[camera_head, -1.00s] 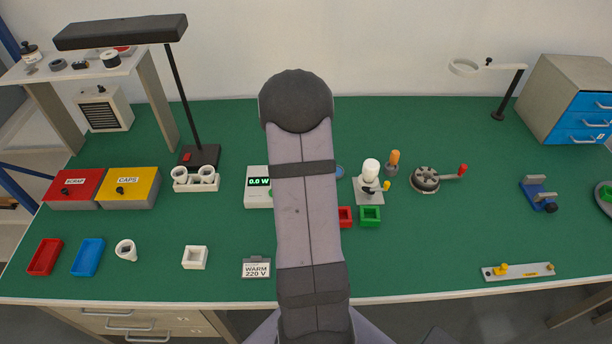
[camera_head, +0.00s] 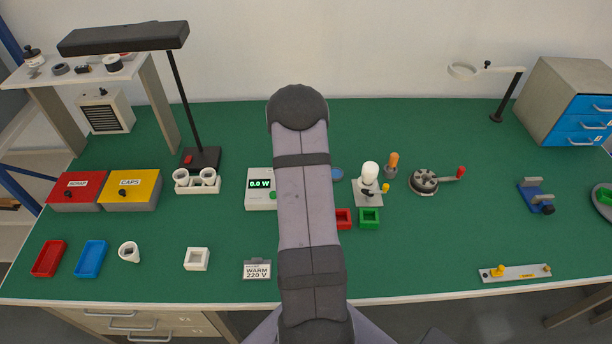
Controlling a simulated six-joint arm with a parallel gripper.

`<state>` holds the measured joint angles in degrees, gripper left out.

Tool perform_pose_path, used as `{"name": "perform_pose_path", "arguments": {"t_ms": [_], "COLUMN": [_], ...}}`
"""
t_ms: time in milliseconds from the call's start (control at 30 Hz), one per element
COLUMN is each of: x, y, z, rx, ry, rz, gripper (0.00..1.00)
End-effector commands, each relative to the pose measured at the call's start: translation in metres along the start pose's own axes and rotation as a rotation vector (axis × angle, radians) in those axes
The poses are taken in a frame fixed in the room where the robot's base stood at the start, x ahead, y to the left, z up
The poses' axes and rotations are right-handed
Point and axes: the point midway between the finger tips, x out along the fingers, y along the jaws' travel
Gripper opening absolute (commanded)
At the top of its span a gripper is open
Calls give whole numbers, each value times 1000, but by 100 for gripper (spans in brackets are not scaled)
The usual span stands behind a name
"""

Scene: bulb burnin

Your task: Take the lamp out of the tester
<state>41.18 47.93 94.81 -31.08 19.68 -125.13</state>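A white lamp (camera_head: 370,174) stands upright in a small grey stand (camera_head: 368,199) with a black and yellow clamp, right of my arm. A white meter box (camera_head: 257,201) with a green display reading about 0.0 W stands left of my arm, its right part hidden. I cannot tell whether the stand and the meter form one tester, or whether another lamp is behind my arm. My arm rises through the middle of the view. My gripper is hidden behind it.
Red (camera_head: 343,219) and green (camera_head: 369,218) square trays sit in front of the stand. An orange-topped post (camera_head: 392,165) and a dark round fixture (camera_head: 424,181) stand to its right.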

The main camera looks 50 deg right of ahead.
Motion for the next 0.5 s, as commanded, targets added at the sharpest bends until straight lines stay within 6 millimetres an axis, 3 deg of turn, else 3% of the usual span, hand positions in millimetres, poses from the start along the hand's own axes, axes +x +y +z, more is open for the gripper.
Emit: {"name": "perform_pose_path", "arguments": {"t_ms": [333,500], "x": [6,5], "y": [0,0], "z": [0,0], "rx": [1,0], "ry": [-1,0], "rz": [0,0], "gripper": [62,24]}}
